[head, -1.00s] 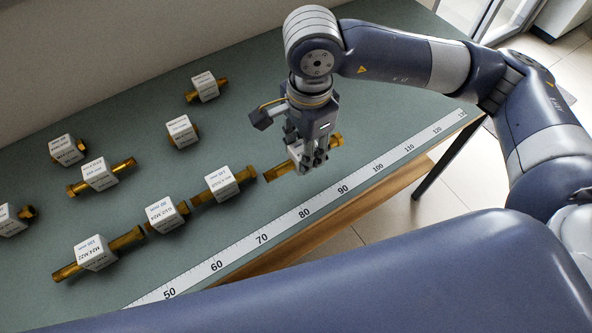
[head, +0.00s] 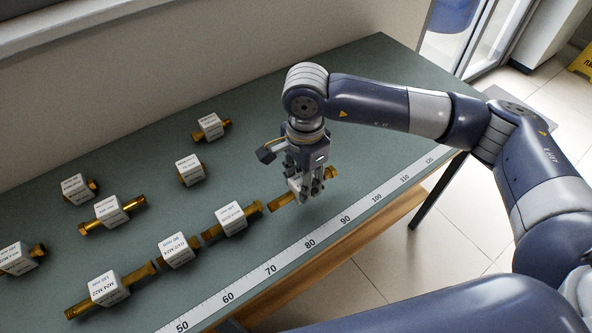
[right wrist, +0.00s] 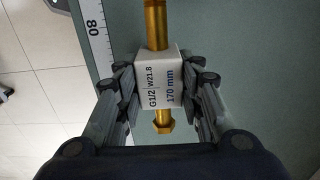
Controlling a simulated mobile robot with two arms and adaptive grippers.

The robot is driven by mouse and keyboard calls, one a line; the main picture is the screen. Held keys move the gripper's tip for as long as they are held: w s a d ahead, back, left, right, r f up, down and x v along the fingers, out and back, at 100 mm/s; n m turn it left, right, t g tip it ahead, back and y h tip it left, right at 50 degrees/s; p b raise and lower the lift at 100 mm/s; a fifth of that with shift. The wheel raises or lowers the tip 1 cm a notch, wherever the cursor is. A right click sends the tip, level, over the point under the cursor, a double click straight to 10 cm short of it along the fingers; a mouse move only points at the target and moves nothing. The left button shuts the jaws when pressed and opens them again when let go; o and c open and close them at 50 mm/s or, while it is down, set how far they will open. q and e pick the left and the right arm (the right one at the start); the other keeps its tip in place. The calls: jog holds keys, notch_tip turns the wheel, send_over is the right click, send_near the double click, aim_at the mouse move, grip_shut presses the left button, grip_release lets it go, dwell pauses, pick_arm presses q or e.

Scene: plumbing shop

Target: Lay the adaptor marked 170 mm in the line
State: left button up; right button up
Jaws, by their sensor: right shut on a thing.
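My right gripper (head: 308,190) is shut on the white block of a brass adaptor (head: 282,201). In the right wrist view the block (right wrist: 158,80) reads G1/2, W21.8 and 170 mm, with a brass pipe on one side and a hex end on the other. The adaptor is at the right end of a row, lined up with it and close to its neighbour. I cannot tell whether they touch or whether it rests on the table. The row holds a block adaptor (head: 230,217), a shorter one (head: 177,250) and one marked M24-M22 (head: 108,288). My left gripper is not in view.
A printed scale (head: 272,268) runs along the front edge of the green table (head: 340,110). Loose adaptors lie behind the row: one at the back (head: 210,127), one below it (head: 190,170), and others at left (head: 112,211). The table's back right is clear.

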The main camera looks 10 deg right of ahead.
aim_at(296, 177)
jog(key=w, duration=0.3)
jog(key=w+p, duration=0.1)
jog(key=shift+w+a+f, duration=0.15)
jog(key=shift+a+f, duration=0.05)
jog(key=shift+a, duration=0.15)
jog(key=shift+f+p, duration=0.85)
jog(key=shift+f, duration=0.95)
jog(key=shift+f+b, duration=0.2)
jog(key=shift+b, duration=0.2)
jog(key=o, duration=1.2)
jog(key=shift+r, duration=0.1)
